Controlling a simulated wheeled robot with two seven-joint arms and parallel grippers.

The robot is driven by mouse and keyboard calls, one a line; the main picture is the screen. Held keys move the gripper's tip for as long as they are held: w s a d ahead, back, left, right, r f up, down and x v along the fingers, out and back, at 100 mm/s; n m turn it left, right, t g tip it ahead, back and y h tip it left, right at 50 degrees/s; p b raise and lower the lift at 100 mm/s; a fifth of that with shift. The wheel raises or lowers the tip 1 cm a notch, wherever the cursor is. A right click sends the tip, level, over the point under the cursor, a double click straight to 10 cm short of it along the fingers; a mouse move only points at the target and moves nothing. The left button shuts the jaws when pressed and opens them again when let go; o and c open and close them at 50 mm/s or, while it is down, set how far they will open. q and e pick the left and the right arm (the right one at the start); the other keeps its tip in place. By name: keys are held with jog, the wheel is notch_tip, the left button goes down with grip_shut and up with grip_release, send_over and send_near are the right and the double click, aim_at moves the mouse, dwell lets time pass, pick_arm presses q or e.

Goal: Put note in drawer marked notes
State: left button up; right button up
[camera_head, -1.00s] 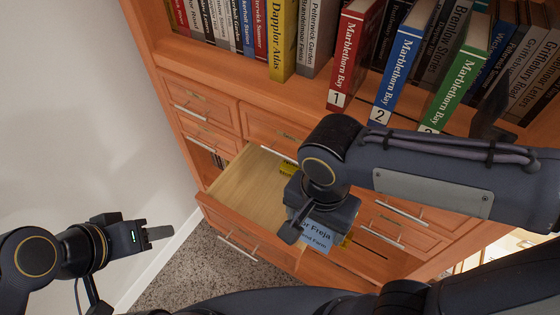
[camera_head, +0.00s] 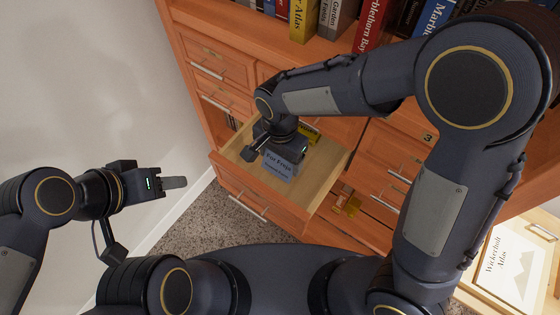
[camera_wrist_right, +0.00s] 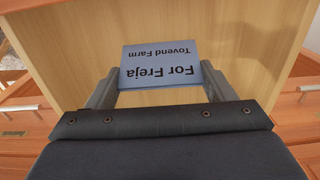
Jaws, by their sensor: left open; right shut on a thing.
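The note is a blue card reading "For Freja, Tovend Farm" (camera_head: 284,162); it also shows in the right wrist view (camera_wrist_right: 160,63). My right gripper (camera_head: 276,158) is shut on it, with a finger at either side. It holds the note over the open wooden drawer (camera_head: 320,176), in the left half of the cabinet. The drawer's pale bottom shows behind the note in the right wrist view. Whether the note touches the bottom I cannot tell. The drawer's front marking is not readable. My left gripper (camera_head: 173,183) is open and empty, left of the drawer.
A yellow item (camera_head: 309,134) lies at the drawer's back. Small yellow items (camera_head: 347,203) lie in an opening right of the drawer. Closed drawers (camera_head: 222,63) and shelves of books surround it. Carpet lies in front.

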aim_at(280, 159)
jog(key=shift+f, duration=1.6)
jog(key=shift+f, duration=0.15)
jog(key=o, duration=1)
jog(key=shift+c, duration=0.2)
notch_tip(280, 159, up, 12)
jog(key=shift+r, duration=0.2)
jog(key=shift+s, duration=0.1)
